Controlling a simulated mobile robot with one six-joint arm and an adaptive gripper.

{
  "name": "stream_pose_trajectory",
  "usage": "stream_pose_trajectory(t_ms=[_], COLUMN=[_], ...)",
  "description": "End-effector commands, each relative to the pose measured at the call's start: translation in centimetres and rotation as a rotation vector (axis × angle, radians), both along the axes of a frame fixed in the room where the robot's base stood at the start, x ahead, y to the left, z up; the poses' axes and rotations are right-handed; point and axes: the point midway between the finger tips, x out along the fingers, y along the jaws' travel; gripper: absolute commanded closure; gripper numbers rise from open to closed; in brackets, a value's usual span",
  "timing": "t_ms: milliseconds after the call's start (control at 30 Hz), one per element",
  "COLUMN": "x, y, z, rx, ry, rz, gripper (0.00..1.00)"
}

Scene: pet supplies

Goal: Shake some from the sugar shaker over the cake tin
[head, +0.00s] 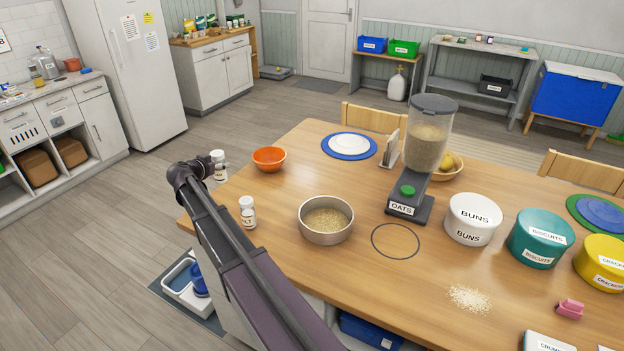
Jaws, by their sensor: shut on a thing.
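The cake tin (303,229) is a round grey metal tin on the wooden table, with pale grainy stuff inside. My gripper (211,168) is at the table's far left edge, shut on a small white-capped shaker (220,174). The shaker looks roughly upright and held clear of the table; its label is too small to read, so I cannot confirm it is sugar. The gripper is left of and beyond the tin, well apart from it. My arm hides part of the gripper's fingers. A similar shaker (248,214), its label partly hidden and ending in "LT", stands left of the tin.
An orange bowl (269,156) stands behind the tin. The oats dispenser (408,207) stands to its right, by a dark ring (396,255) on the table. Buns (473,219) and biscuits (537,254) canisters stand farther right. Loose grains (470,298) lie at the front.

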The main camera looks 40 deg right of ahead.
Motion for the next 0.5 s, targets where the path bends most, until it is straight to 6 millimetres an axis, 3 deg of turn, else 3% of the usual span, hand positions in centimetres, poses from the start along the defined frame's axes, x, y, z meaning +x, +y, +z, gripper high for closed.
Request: stream_pose_trajectory(t_ms=[500], x=[0.0], y=[0.0], z=[8.3], rx=[0.000], ry=[0.000], rz=[0.000], gripper=[0.89])
